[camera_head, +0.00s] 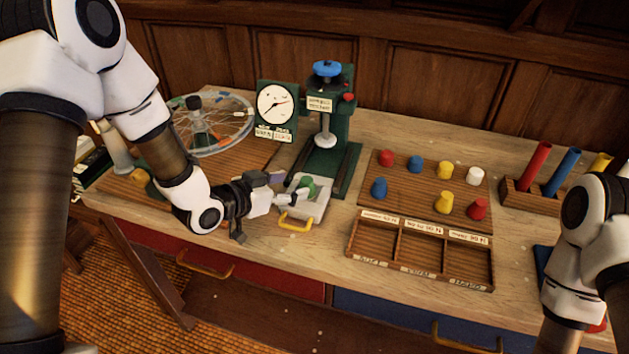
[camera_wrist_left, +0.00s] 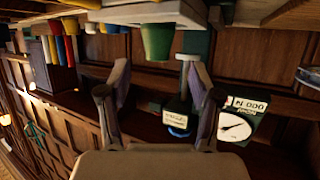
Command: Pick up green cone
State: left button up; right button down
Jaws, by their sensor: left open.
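The green cone (camera_head: 307,186) stands on a light grey block with a yellow handle (camera_head: 313,209), in front of the green press. My left gripper (camera_head: 282,192) is just left of the cone, level with it and pointing at it, open and empty. In the left wrist view, which is upside down, the green cone (camera_wrist_left: 157,42) shows just beyond the gap between the two open fingers (camera_wrist_left: 160,80), apart from them. My right arm (camera_head: 590,240) is at the right edge; its gripper does not show.
The green press (camera_head: 338,130) and a dial gauge (camera_head: 276,107) stand behind the cone. To the right are a wooden board (camera_head: 405,185) with several coloured cones and a three-compartment tray (camera_head: 350,248). A spoked wheel (camera_head: 235,130) lies back left.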

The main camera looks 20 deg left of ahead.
aim_at(304, 182)
pick_arm(q)
jog(key=shift+w+d, duration=0.2)
jog(key=shift+w, duration=0.1)
jog(key=p+x, duration=0.1)
jog(key=x, duration=0.4)
jog(key=shift+w+d+f+p, duration=0.1)
jog(key=shift+d+p, duration=0.1)
jog(key=shift+p, duration=0.15)
jog(key=shift+s+a, duration=0.15)
jog(key=shift+s, duration=0.05)
jog(key=shift+c, duration=0.6)
jog(key=shift+a, duration=0.1)
jog(key=c, duration=0.5)
grip_shut()
